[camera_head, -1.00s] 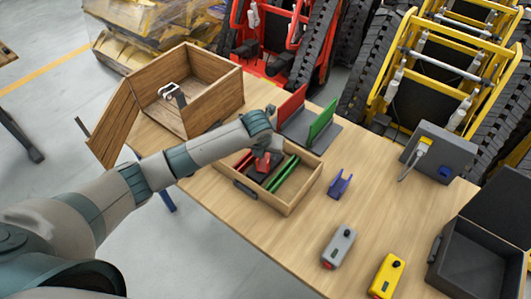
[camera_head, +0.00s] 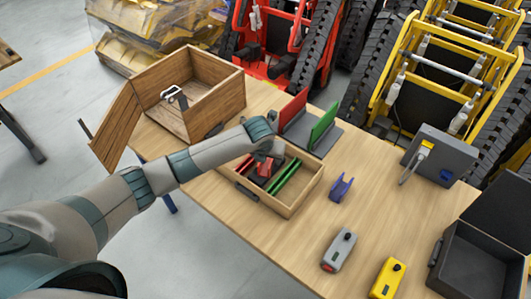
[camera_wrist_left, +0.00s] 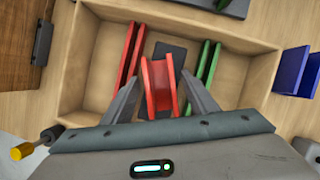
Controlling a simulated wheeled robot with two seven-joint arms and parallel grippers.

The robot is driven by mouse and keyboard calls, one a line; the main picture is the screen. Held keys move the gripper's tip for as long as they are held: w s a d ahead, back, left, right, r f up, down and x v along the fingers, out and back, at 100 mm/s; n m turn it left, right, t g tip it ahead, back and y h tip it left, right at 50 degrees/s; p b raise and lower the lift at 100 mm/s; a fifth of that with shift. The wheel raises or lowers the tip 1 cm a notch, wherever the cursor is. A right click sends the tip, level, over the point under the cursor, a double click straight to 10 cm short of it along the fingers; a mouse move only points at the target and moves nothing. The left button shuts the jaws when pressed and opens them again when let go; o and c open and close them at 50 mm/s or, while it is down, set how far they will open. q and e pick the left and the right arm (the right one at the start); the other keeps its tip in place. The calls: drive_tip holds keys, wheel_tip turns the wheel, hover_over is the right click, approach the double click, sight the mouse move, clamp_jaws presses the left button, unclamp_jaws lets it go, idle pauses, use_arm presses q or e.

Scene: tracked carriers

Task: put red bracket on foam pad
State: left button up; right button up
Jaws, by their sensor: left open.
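The red bracket (camera_wrist_left: 160,88) is in the wooden tray (camera_head: 293,207), over or on the dark foam pad (camera_wrist_left: 170,48); contact is hard to tell. In the head view the bracket (camera_head: 265,167) shows just below my left gripper (camera_head: 267,155). In the left wrist view the left gripper's (camera_wrist_left: 161,77) fingers are apart, one on each side of the bracket, with small gaps. Part of the pad is hidden under the bracket and the gripper. My right gripper is not in view.
Red rails (camera_wrist_left: 130,55) and green rails (camera_wrist_left: 204,65) stand in the tray either side of the pad. A blue bracket (camera_head: 340,188) lies right of the tray. A wooden box (camera_head: 215,95) and a red and green divider (camera_head: 322,126) stand behind.

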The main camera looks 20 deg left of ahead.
use_arm(q)
drive_tip(key=b+v, duration=0.2)
drive_tip(key=v, duration=1)
